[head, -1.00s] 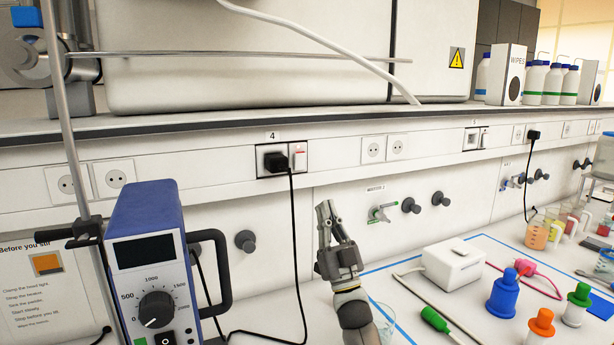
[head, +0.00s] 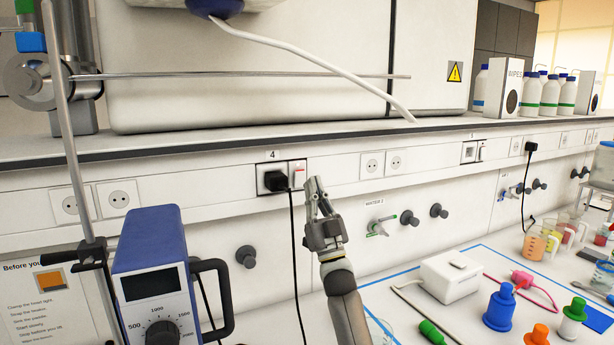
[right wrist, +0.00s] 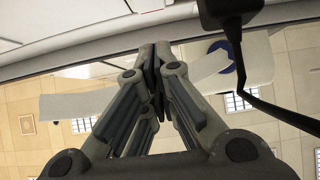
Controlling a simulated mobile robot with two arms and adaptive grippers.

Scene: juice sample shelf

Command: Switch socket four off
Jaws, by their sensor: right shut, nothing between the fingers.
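Socket four (head: 261,187) is in the wall panel under the shelf, marked with a 4. A black plug (head: 275,181) sits in it, its cable hanging down. To the right of the plug is its white rocker switch (head: 298,175) with a small red mark. My right gripper (head: 316,184) is shut and empty, its fingertips pointing up just right of the switch. I cannot tell whether they touch the panel. In the right wrist view the shut fingers (right wrist: 155,52) point at the panel, with the plug (right wrist: 228,10) at upper right. My left gripper is not in view.
A blue stirrer unit (head: 152,255) stands at left with a metal rod (head: 68,120). Valve knobs (head: 409,218) stick out of the wall at right. Below, the bench holds a white box (head: 450,277) and coloured bottles (head: 500,308). The shelf edge (head: 330,135) runs above the panel.

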